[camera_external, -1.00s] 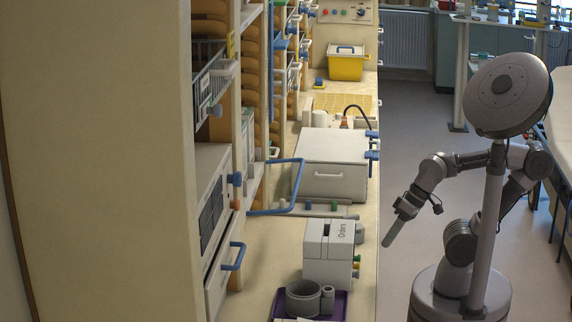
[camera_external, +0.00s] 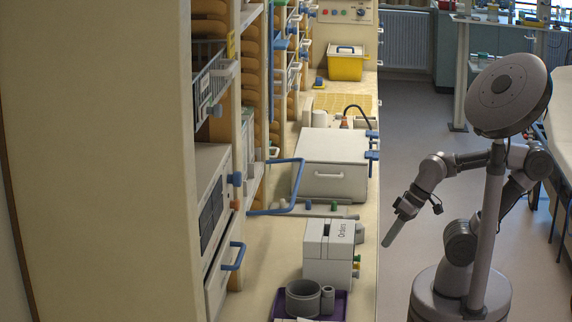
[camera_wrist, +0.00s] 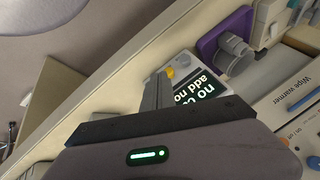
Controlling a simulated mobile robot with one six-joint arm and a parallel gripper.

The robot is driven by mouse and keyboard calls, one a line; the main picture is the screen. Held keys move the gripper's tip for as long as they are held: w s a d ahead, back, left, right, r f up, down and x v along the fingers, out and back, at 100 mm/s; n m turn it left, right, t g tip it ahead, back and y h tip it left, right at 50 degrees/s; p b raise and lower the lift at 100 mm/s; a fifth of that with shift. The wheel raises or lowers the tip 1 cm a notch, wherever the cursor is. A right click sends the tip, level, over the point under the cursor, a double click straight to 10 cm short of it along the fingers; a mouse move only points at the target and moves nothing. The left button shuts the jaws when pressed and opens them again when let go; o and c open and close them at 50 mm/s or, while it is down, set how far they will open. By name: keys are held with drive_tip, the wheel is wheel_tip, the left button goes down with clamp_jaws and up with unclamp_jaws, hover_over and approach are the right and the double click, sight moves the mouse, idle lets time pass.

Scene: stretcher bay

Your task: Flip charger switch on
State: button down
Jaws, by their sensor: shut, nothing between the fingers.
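My gripper (camera_external: 389,238) points down and to the left in the outside view, clear of the counter's front edge. In the wrist view the gripper fingers (camera_wrist: 157,90) are together and empty, in front of the counter edge. I cannot pick out a switch labelled as the charger's in either view. In the wrist view, a pale unit marked "Wipe warmer" (camera_wrist: 291,80) is at the right. An on/off marking (camera_wrist: 291,132) with a small orange part shows below it.
On the counter (camera_external: 262,262) stand a purple tray (camera_external: 340,306) with a grey cup (camera_external: 303,298), an "Orders" box (camera_external: 328,268), a large white box (camera_external: 330,160) and a yellow bin (camera_external: 346,66). Floor (camera_external: 405,130) behind is clear.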

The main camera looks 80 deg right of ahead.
drive_tip(key=w+a+r+n+g+p, duration=0.2)
drive_tip(key=w+a+r+p, duration=0.8)
drive_tip(key=w+r+p, duration=0.25)
drive_tip(key=n+g+h+p, duration=0.1)
drive_tip(key=n+h+p, duration=0.1)
drive_tip(key=p, duration=0.7)
hover_over(299, 321)
drive_tip(key=s, duration=0.4)
drive_tip(key=shift+x, duration=1.25)
drive_tip(key=shift+s+a+f, duration=0.1)
drive_tip(key=shift+s+a, duration=0.05)
drive_tip(key=b+x, duration=0.2)
drive_tip(key=x, duration=0.5)
drive_tip(key=b+x, duration=0.1)
drive_tip(key=x, duration=0.5)
drive_tip(key=shift+s+f+b, duration=0.1)
drive_tip(key=shift+f+b, duration=0.25)
drive_tip(key=shift+f, duration=0.1)
drive_tip(key=shift+g+p, duration=0.3)
drive_tip(key=shift+p, duration=0.1)
